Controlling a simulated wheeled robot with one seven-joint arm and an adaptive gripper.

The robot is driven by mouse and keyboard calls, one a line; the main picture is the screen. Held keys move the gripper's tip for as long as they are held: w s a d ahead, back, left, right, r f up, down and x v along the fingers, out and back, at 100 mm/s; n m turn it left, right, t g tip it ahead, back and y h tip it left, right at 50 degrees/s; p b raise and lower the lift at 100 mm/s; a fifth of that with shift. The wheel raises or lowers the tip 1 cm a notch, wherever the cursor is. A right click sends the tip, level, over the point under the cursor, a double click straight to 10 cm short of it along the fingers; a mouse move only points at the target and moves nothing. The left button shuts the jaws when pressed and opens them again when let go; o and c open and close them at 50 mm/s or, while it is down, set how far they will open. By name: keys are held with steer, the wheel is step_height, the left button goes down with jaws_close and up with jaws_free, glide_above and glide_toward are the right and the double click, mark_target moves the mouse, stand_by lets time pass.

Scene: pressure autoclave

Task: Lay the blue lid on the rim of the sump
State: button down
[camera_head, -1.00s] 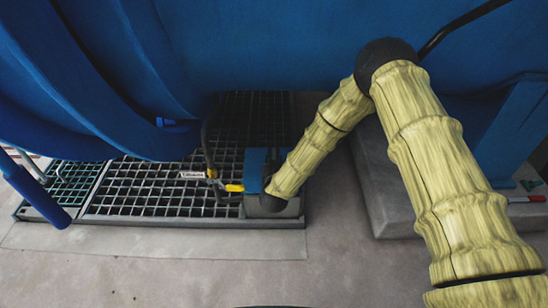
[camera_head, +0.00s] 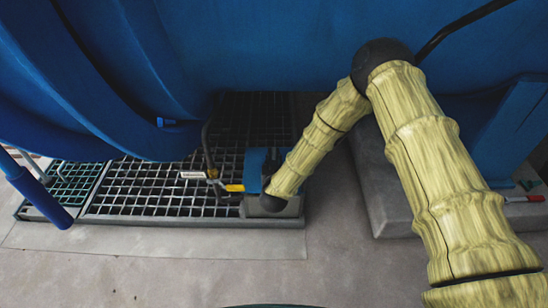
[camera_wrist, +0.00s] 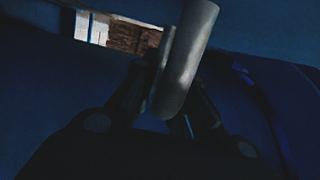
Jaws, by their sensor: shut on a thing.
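The blue lid (camera_head: 256,166) shows as a blue panel at the right front of the floor grating, partly hidden by my forearm. A grey box (camera_head: 291,208), apparently the sump, is right beneath it at the grating's corner. I cannot tell whether the lid touches its rim. My gripper is at the dark end of my arm over this corner, its fingers hidden in the head view. In the wrist view my gripper (camera_wrist: 172,92) is shut on a grey rounded bar (camera_wrist: 188,55), apparently the lid's handle, with dark blue surfaces around it.
A yellow-handled valve (camera_head: 235,188) and a dark pipe (camera_head: 207,150) stand just left of the lid. The big blue vessel (camera_head: 270,45) fills the back. A grey plinth (camera_head: 385,190) is at right. The front floor (camera_head: 190,275) is clear.

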steer(key=shift+f, duration=1.35)
stand_by(1.0)
steer(key=c, duration=1.4)
jaws_free()
steer(key=shift+o, duration=0.2)
steer(key=shift+f, duration=0.1)
steer(key=shift+s, duration=0.1)
steer(key=v, duration=1.2)
